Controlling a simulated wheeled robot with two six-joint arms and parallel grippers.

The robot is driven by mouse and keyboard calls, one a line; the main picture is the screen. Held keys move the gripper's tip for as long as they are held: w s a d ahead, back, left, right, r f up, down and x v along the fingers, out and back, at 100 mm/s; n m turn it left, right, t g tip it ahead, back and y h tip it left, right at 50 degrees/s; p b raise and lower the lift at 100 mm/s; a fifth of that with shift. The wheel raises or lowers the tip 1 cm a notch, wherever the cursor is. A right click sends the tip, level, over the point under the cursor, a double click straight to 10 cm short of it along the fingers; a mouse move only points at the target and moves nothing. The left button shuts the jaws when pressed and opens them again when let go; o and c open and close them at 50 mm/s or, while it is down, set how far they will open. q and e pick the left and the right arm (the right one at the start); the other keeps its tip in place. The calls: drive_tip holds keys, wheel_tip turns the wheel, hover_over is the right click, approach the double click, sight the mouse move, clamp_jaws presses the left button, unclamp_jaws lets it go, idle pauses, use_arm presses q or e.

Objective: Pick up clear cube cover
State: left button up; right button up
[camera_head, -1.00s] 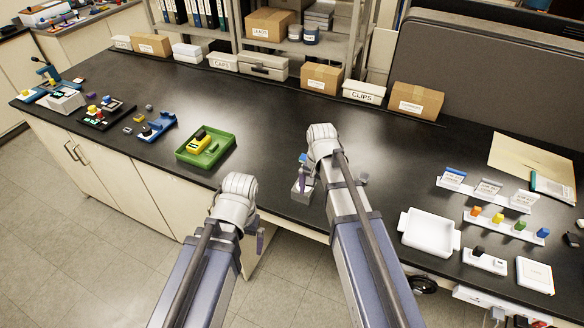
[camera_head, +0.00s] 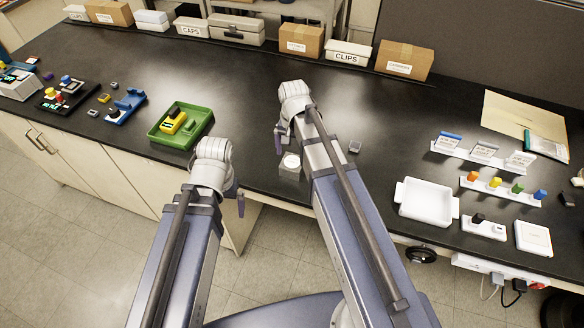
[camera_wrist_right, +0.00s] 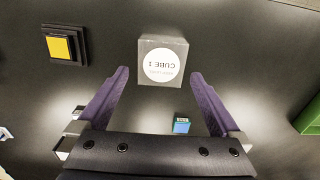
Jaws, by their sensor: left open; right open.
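The clear cube cover (camera_head: 289,172) is a grey see-through box with a round white label on top. It stands near the front edge of the black bench. In the right wrist view the cover (camera_wrist_right: 176,43) reads "CUBE 1" upside down, just beyond the fingertips. My right gripper (camera_wrist_right: 157,80) is open and empty, with its purple fingers spread and apart from the cover. In the head view the right gripper (camera_head: 279,138) is above and behind the cover, partly hidden by my arm. My left gripper (camera_head: 239,200) is open and empty at the bench's front edge.
A green tray (camera_head: 207,121) with a yellow item lies to the left. A small teal-topped block (camera_wrist_right: 181,126) and a yellow-topped dark block (camera_wrist_right: 62,46) lie near the right gripper. A white tray (camera_head: 426,200) is to the right.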

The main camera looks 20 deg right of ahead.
sight(292, 162)
drive_tip(key=shift+s+f, duration=0.1)
drive_tip(key=shift+f, duration=0.05)
wheel_tip(292, 162, down, 5)
drive_tip(key=b, duration=0.5)
drive_tip(key=shift+a, duration=0.15)
drive_tip(key=c, duration=1.1)
